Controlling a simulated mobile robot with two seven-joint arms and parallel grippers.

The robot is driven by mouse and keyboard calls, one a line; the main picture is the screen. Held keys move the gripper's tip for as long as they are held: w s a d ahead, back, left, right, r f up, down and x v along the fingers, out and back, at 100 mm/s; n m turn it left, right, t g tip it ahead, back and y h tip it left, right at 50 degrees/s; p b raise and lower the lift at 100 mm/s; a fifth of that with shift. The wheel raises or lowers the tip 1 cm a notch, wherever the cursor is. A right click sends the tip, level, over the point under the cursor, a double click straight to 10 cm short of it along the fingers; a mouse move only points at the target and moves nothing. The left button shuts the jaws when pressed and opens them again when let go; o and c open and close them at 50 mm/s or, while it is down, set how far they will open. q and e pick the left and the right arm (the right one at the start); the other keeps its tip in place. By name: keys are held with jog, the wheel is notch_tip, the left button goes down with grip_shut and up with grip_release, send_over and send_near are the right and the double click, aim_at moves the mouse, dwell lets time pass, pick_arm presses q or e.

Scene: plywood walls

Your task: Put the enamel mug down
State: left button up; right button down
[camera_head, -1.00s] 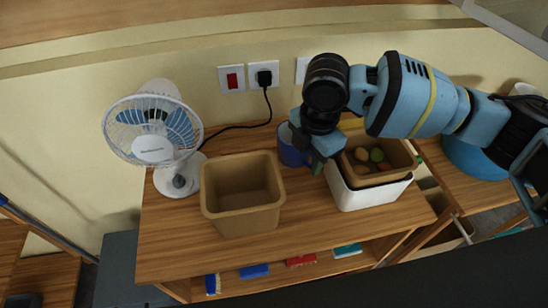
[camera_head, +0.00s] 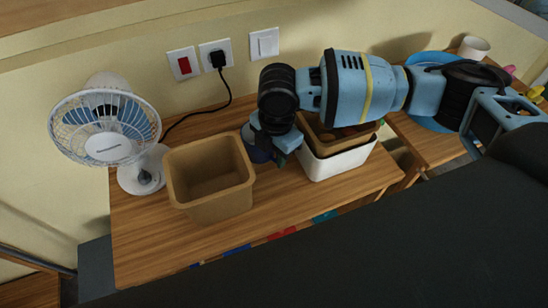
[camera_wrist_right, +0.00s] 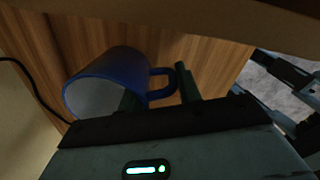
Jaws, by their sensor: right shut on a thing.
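The blue enamel mug (camera_head: 257,148) is at the back of the wooden table (camera_head: 150,240), between two boxes and partly hidden by my right gripper (camera_head: 284,152). In the right wrist view the mug (camera_wrist_right: 108,78) lies on its side in the picture, its pale inside facing lower left. The fingers of my right gripper (camera_wrist_right: 158,92) are shut on it at the handle side. I cannot tell whether its base touches the tabletop. My left gripper is not in view.
An empty tan box (camera_head: 213,205) stands left of the mug, and a white bin (camera_head: 340,163) holding a brown box (camera_head: 318,137) stands right. A fan (camera_head: 108,135) is at the far left. Wall sockets (camera_head: 215,55) are behind. The table's front left is clear.

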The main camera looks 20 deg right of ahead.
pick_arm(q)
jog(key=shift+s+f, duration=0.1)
pick_arm(e)
jog(key=shift+f, duration=1.35)
jog(key=shift+f, duration=0.15)
jog(key=c, duration=1)
grip_release()
jog(key=shift+o, duration=0.2)
jog(key=r, duration=0.5)
jog(key=r+p, duration=0.1)
jog(key=r, duration=0.4)
jog(key=shift+s+d+r, duration=0.1)
jog(key=shift+s+r, duration=0.1)
jog(key=shift+r, duration=0.2)
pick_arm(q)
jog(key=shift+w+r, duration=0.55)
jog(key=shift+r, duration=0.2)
pick_arm(e)
jog(key=shift+r, duration=0.75)
jog(key=shift+c, duration=0.3)
